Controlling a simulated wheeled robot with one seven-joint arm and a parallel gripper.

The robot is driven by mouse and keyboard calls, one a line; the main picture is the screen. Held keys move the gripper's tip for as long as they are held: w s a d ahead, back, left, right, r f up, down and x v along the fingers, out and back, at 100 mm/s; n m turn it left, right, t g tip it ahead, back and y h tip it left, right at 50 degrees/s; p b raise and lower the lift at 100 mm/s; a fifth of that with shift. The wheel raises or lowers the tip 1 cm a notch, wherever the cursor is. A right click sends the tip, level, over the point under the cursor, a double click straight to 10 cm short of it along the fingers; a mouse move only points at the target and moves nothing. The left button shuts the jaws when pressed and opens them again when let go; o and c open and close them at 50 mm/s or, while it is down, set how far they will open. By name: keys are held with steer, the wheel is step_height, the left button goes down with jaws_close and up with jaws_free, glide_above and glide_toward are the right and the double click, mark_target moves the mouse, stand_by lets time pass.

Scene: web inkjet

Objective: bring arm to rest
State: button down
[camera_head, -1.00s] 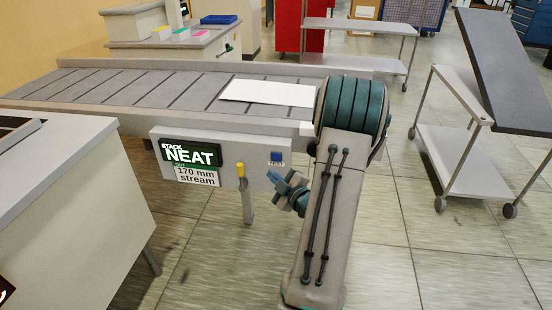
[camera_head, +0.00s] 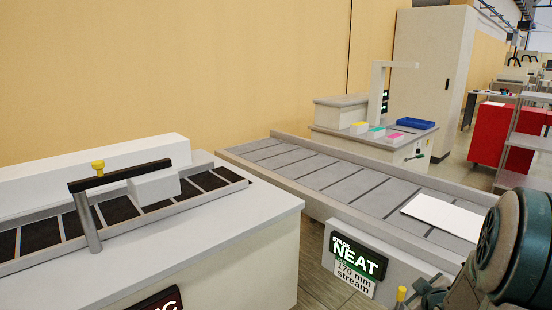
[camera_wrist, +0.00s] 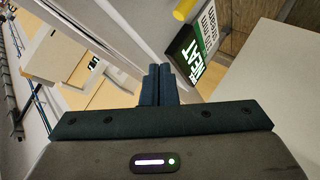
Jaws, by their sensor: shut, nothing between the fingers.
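My arm (camera_head: 518,245) shows at the lower right of the head view, folded, in front of the conveyor's right end. My gripper (camera_wrist: 158,80) is in the wrist view, its two dark fingers together with nothing between them. The gripper's fingertips are not clear in the head view. The conveyor's green NEAT sign (camera_wrist: 190,58) and a yellow knob (camera_wrist: 183,10) show beyond the fingers in the wrist view.
A slatted conveyor (camera_head: 330,183) bears white sheets (camera_head: 446,216). A grey machine (camera_head: 255,235) with a dark-slatted track stands at left. A table with coloured pads and a blue tray (camera_head: 408,123) is behind. A red cabinet (camera_head: 490,135) stands far right.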

steer(key=s+a+r+m+g+p, duration=0.3)
steer(key=a+r+p, duration=0.1)
steer(key=a+r, duration=0.4)
steer(key=s+a+r+m+g+y+p, duration=0.2)
steer(key=s+a+r+g+p, duration=0.4)
steer(key=s+a+r, duration=0.7)
steer(key=s+a+m+p, duration=0.1)
steer(key=s+a+p, duration=0.1)
steer(key=s, duration=0.2)
steer(key=shift+m+y, duration=0.4)
